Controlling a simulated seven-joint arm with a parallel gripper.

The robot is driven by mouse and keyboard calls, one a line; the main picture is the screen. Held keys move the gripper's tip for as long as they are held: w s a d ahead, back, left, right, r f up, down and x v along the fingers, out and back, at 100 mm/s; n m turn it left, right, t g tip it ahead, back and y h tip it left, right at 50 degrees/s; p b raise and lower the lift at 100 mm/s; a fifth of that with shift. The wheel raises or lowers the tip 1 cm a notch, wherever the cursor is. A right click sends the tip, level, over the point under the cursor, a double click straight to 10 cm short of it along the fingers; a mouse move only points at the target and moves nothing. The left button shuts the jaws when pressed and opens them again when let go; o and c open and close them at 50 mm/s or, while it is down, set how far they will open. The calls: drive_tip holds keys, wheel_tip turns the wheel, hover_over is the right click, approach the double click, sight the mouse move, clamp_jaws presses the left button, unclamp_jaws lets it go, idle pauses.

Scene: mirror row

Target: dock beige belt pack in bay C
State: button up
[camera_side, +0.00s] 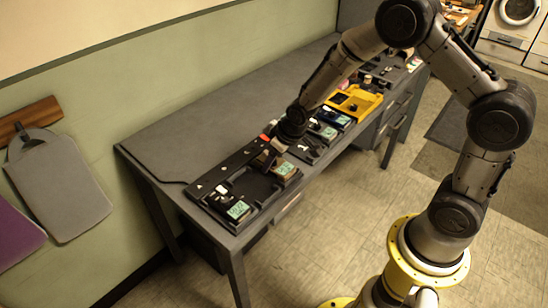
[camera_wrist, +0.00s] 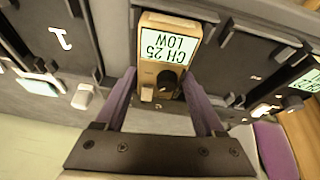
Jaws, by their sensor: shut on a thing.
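A beige belt pack (camera_wrist: 165,58) with a lit screen reading "CH 25 LOW", a dark knob and small buttons sits between the purple fingers of my gripper (camera_wrist: 163,88) in the wrist view. My gripper is shut on its sides. Behind it is the dark dock (camera_wrist: 112,30), with raised rails on both sides of the pack. I cannot tell whether the pack is seated or held just above the dock. In the side view the dock (camera_side: 212,188) lies along the bench front, and my wrist hides much of its far part. No bay letter C is legible.
A yellow tray (camera_side: 356,103) is farther along the bench (camera_side: 190,115). The bench top behind the dock is clear.

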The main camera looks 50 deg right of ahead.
drive_tip(key=o, duration=1.5)
drive_tip(key=shift+f, duration=0.1)
drive_tip(key=v, duration=1.4)
drive_tip(key=shift+w, duration=0.1)
drive_tip(key=s+r+t, duration=0.3)
drive_tip(key=s+r, duration=0.2)
drive_tip(key=r, duration=0.7)
drive_tip(key=s+m+g, duration=0.1)
drive_tip(key=s+g, duration=0.1)
drive_tip(key=s, duration=1.5)
drive_tip(key=shift+s+a+f, duration=0.15)
drive_tip(key=shift+a+f, duration=0.2)
drive_tip(key=shift+f, duration=0.1)
